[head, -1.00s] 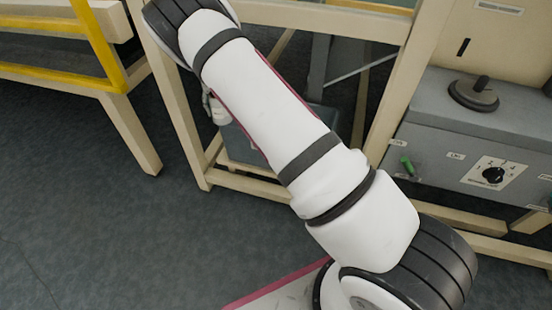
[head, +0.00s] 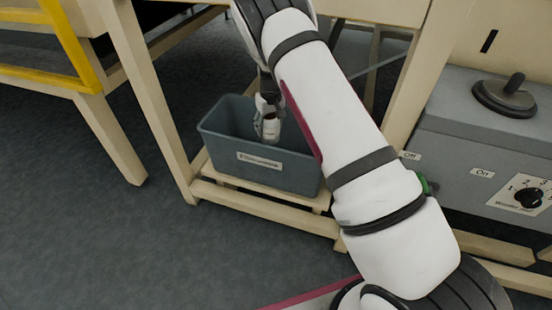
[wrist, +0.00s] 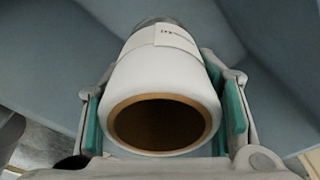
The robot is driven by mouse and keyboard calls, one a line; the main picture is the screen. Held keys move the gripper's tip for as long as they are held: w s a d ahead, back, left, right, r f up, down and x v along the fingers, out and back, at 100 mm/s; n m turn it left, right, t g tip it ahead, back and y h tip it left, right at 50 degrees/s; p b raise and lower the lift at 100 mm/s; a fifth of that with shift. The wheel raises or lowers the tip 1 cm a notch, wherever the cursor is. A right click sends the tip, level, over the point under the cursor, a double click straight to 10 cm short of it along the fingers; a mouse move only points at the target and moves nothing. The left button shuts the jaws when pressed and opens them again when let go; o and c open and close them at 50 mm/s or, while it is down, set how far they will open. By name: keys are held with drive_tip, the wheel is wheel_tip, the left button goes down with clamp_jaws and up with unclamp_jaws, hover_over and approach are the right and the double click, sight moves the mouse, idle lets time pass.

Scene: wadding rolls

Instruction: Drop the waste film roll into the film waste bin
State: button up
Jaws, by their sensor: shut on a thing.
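The waste film roll (wrist: 160,72) is white with a hollow brown core and a printed label. In the wrist view its open end faces the camera, and my gripper (wrist: 165,110) is shut on it with green pads at both sides. In the head view the roll (head: 270,128) hangs below my gripper (head: 268,108), over the opening of the film waste bin. The film waste bin (head: 222,160) is a blue-grey open box with a white label on its front. Its bluish walls (wrist: 275,50) surround the roll in the wrist view. My arm hides the bin's right part.
The bin stands on a low wooden shelf (head: 255,203) inside a cream frame with legs (head: 155,100) at its left. A grey control box (head: 460,140) with knobs is at the right. A yellow rail (head: 70,40) is at upper left. The floor in front is clear.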

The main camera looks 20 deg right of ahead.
sight(270, 144)
wheel_tip(270, 144, down, 9)
drive_tip(key=b, duration=0.3)
drive_tip(key=shift+f, duration=0.2)
drive_tip(key=shift+f, duration=0.1)
drive_tip(key=shift+f+b, duration=0.35)
drive_tip(key=shift+b, duration=0.2)
drive_tip(key=shift+f, duration=0.2)
drive_tip(key=o, duration=1.3)
drive_tip(key=r+p, duration=0.1)
drive_tip(key=r, duration=0.2)
drive_tip(key=r+p, duration=0.1)
drive_tip(key=r, duration=0.2)
drive_tip(key=s+r+p, duration=0.1)
drive_tip(key=r, duration=0.1)
drive_tip(key=shift+r+p, duration=0.35)
drive_tip(key=shift+r, duration=0.05)
